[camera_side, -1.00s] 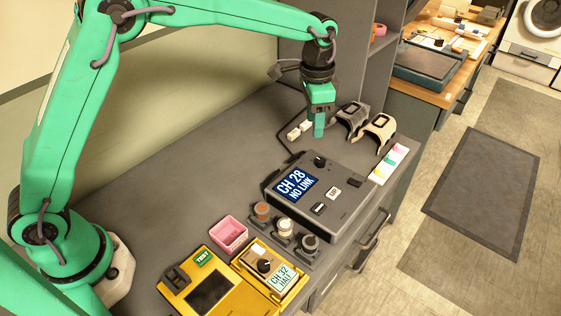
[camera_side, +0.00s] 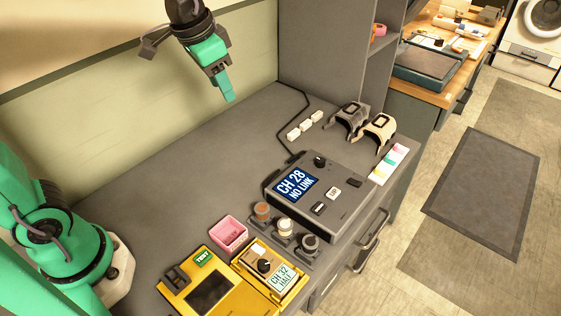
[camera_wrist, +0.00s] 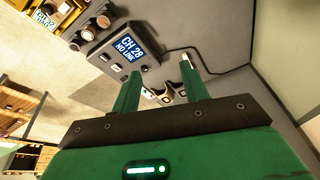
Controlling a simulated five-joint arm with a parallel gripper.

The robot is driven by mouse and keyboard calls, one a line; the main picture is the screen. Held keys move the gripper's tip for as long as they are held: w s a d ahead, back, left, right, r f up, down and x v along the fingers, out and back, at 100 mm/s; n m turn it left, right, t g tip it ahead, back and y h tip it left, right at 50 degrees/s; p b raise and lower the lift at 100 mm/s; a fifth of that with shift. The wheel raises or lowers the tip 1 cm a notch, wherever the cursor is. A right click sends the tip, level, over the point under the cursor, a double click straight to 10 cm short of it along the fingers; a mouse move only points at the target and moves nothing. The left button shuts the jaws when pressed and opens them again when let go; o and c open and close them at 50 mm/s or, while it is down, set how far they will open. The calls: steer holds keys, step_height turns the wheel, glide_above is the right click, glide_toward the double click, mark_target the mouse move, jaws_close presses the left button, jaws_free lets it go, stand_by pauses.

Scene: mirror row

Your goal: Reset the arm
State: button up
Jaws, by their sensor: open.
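My gripper (camera_side: 226,88) hangs in the air above the back of the grey worktop (camera_side: 190,150), near the pale wall. It points down and holds nothing. In the wrist view, the two green fingers of my gripper (camera_wrist: 160,88) stand apart with an open gap between them. In the side view one finger largely covers the other. Part of my arm is out of the top of the side view.
A dark console (camera_side: 330,190) reads "CH 28 NO LINK". A yellow tester (camera_side: 205,290), a pink bin (camera_side: 229,233), several knobs, white blocks (camera_side: 304,127) and two clamp-like pieces (camera_side: 378,130) stand on the worktop. A shelf wall (camera_side: 330,55) rises behind.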

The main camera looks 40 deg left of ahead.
steer(key=s+a+f+n+t, duration=0.1)
steer(key=s+a, duration=0.1)
steer(key=s, duration=0.5)
steer(key=s+a+f+n+t, duration=0.1)
steer(key=s+a+n, duration=0.1)
steer(key=s, duration=0.5)
steer(key=shift+a+f+n, duration=0.3)
steer(key=shift+a+f, duration=0.05)
steer(key=shift+a, duration=0.1)
